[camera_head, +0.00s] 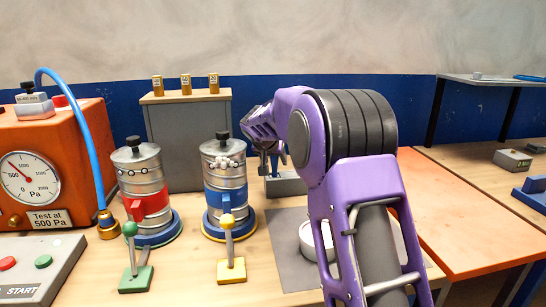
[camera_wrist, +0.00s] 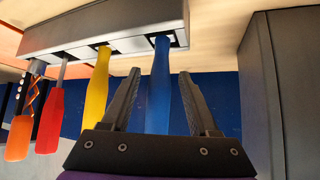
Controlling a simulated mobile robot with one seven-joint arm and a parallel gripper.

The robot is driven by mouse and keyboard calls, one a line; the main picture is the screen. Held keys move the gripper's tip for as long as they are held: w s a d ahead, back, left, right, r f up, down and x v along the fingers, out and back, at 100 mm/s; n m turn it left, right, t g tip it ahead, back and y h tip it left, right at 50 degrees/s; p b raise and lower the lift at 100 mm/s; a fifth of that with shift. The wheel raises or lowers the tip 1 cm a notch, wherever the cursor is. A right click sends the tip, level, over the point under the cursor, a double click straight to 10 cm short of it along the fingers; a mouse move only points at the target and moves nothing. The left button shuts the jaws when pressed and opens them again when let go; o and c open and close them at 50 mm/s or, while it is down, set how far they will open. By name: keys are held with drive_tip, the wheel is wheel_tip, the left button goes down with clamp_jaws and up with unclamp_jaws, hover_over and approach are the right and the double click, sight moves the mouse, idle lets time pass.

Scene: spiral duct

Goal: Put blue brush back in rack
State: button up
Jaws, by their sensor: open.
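The rack (camera_wrist: 100,28) is a grey block with square slots along it; in the wrist view it crosses the top of the picture. The blue brush (camera_wrist: 160,85) shows as a blue handle whose far end meets the rack's rightmost visible slot. How deep it sits there I cannot tell. My gripper (camera_wrist: 159,74) is open, with one finger on each side of the blue handle and visible gaps to both.
Yellow (camera_wrist: 97,85), red (camera_wrist: 50,120) and orange (camera_wrist: 20,135) handles stand in the rack to the left of the blue one. A grey cabinet (camera_wrist: 290,90) stands at the right. Two canisters (camera_head: 143,180) (camera_head: 224,178) and levers stand left of my arm.

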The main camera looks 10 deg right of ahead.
drive_tip(key=v, duration=1.7)
drive_tip(key=shift+s+p, duration=0.2)
drive_tip(key=shift+p, duration=0.15)
drive_tip(key=shift+r, duration=0.1)
